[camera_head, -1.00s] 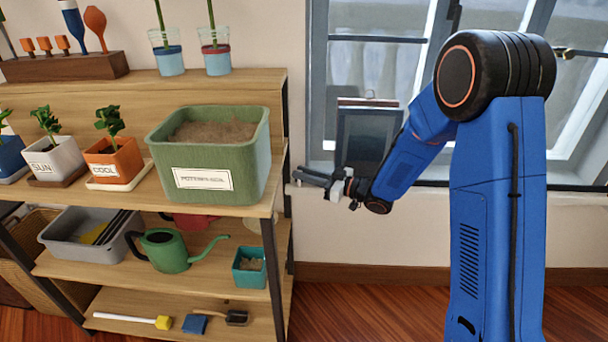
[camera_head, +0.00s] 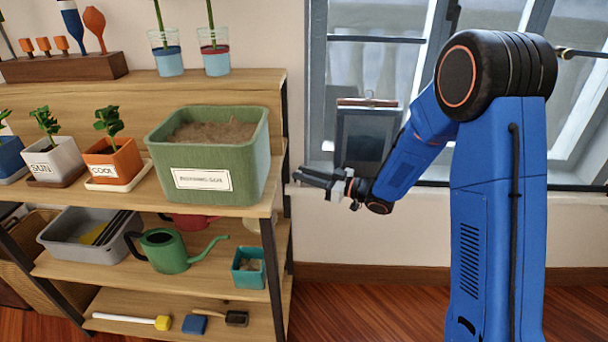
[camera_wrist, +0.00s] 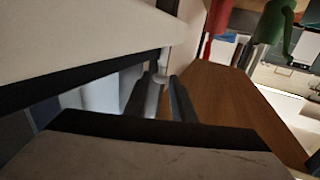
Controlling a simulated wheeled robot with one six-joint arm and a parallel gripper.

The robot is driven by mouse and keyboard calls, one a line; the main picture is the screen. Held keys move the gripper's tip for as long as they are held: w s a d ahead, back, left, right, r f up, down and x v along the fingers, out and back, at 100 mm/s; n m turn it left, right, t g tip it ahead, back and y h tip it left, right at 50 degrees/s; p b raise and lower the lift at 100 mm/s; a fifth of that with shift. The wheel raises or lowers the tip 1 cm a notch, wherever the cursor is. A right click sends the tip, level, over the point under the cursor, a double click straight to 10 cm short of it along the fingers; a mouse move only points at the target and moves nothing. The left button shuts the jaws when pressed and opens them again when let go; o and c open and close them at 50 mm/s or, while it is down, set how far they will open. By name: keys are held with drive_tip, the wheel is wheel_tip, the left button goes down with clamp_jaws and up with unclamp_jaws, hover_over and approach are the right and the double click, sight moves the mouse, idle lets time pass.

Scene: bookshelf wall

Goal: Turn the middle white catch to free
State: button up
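My gripper (camera_head: 312,176) is at the right end of the wooden shelf unit, just beyond the green soil tub, with its fingers pointing left. In the wrist view my two dark fingers (camera_wrist: 160,98) stand a little apart. A small pale peg-like piece (camera_wrist: 162,66) shows at their tips, between or just beyond them; it may be a white catch. I cannot tell whether the fingers touch it. I cannot make out separate catches or which one is the middle one in the head view.
The green tub of soil (camera_head: 218,180) stands on the shelf close to my gripper. Potted seedlings (camera_head: 112,160) stand to its left. A green watering can (camera_head: 165,250) and a teal pot (camera_head: 248,268) are on the shelf below. A window (camera_head: 400,80) is behind my arm.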

drive_tip(key=v, duration=1.7)
